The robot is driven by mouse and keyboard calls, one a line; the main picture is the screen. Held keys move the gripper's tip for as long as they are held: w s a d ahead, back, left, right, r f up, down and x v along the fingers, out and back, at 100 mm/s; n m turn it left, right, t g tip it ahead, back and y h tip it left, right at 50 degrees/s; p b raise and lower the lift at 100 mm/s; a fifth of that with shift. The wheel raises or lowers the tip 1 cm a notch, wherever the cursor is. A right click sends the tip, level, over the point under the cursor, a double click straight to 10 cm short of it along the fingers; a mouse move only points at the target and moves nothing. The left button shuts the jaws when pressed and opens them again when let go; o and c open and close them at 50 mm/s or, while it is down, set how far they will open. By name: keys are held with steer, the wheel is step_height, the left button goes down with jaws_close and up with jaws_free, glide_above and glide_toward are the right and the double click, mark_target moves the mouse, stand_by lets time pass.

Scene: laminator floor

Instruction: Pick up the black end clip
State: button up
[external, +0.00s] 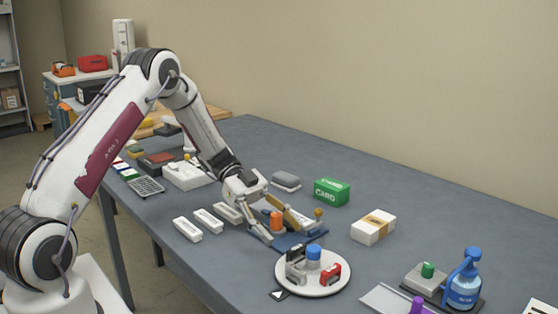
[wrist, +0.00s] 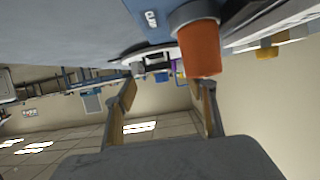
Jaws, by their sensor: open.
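A dark grey-black piece (external: 296,256), which looks like the black end clip, sits at the left of a round white plate (external: 312,290). A blue-topped knob (external: 313,252) and a red clip (external: 331,271) share that plate. My gripper (external: 268,236) is open, pointing down, just behind and left of the plate, beside an orange cylinder (external: 277,222). In the wrist view my gripper (wrist: 163,90) shows spread fingers with nothing held between them. The orange cylinder (wrist: 200,48) is close there, partly in front of the right finger. I cannot make out the black clip there.
A green box (external: 332,191) and a white carton (external: 373,228) stand behind right. White blocks (external: 187,229) lie left. A blue pump bottle (external: 464,285) stands front right. The table between carton and bottle is clear.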

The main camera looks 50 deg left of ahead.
mark_target(296, 253)
steer(key=shift+d, duration=0.1)
steer(key=shift+x, duration=2.6)
steer(key=shift+s, duration=0.15)
steer(key=c, duration=0.9)
